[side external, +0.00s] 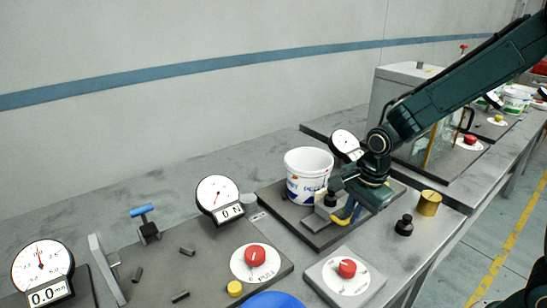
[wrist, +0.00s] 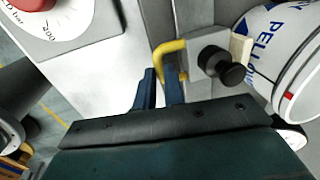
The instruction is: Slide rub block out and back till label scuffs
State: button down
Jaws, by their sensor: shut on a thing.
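The rub block (wrist: 208,60) is a grey block with a black knob, a pale pad on its right side and a yellow handle (wrist: 168,48). My gripper (wrist: 160,88) is shut on the yellow handle; the exact grip is partly hidden. In the side view my gripper (side external: 352,203) is low, right of the white tub (side external: 308,162). The tub stands upright and carries a label (wrist: 268,40) with blue lettering. The pad is at the tub's wall, in contact or nearly so. I cannot make out any scuff on the label.
The tub stands on a dark base plate (side external: 298,228). A dial panel with a red knob (side external: 347,268) lies in front. A black weight (side external: 404,226) and a brass cylinder (side external: 429,204) stand to the right. A gauge (side external: 217,195) and another red-knob dial (side external: 255,257) are left.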

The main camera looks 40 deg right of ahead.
jog(key=shift+a, duration=1.15)
jog(key=c, duration=1.5)
grip_release()
jog(key=shift+r, duration=0.1)
jog(key=s+r, duration=0.1)
jog(key=r, duration=0.8)
jog(key=s+r, duration=0.1)
jog(key=r, duration=0.3)
jog(key=shift+s+r, duration=0.2)
jog(key=shift+s, duration=0.15)
